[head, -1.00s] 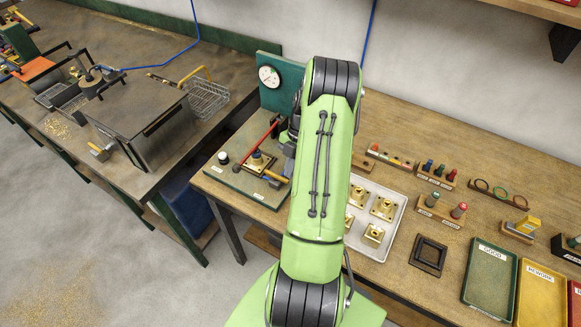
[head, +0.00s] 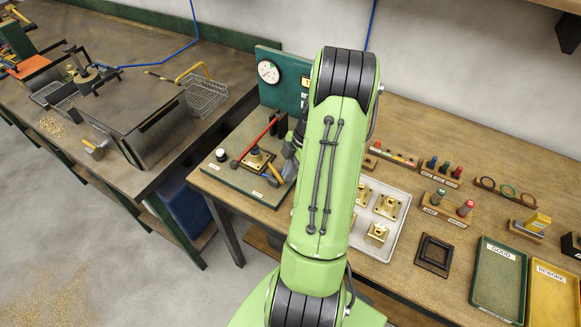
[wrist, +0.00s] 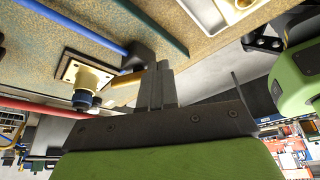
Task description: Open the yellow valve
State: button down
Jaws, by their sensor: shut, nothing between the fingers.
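The yellow valve lever (head: 273,175) is on the green fixture board (head: 232,180), at its right front, beside a square brass part (head: 258,158) with a dark top. In the wrist view the yellow lever (wrist: 124,80) joins a dark valve body (wrist: 138,54) on a blue pipe (wrist: 90,24). My gripper (wrist: 162,72) is shut and empty, its fingers just right of the lever in that view. They overlap its edge in the picture; I cannot tell whether they touch it. In the head view my gripper (head: 289,158) is partly hidden by my arm.
A red lever (head: 257,139) slants across the board behind the brass part. A gauge (head: 268,72) is on the green panel behind. A pale tray (head: 391,229) of brass parts stands to the right. A gap separates this bench from the left bench.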

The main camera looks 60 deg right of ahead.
jog(key=m+b, duration=0.1)
jog(key=a+m+t+b, duration=0.1)
jog(key=m, duration=0.1)
jog(key=a+m+h+b, duration=0.1)
jog(key=shift+f+m, duration=0.25)
jog(key=shift+m, duration=0.05)
jog(key=m+b, duration=0.1)
jog(key=a+m+h+b, duration=0.1)
jog(key=m, duration=0.1)
jog(key=m+t+b, duration=0.1)
jog(key=shift+w+a+r+m+h, duration=0.1)
jog(key=shift+w+a+m+h, duration=0.15)
jog(key=shift+m+h, duration=0.15)
jog(key=shift+d, duration=0.1)
jog(key=shift+w+d+r, duration=0.1)
jog(key=shift+w+d, duration=0.35)
jog(key=shift+w, duration=0.1)
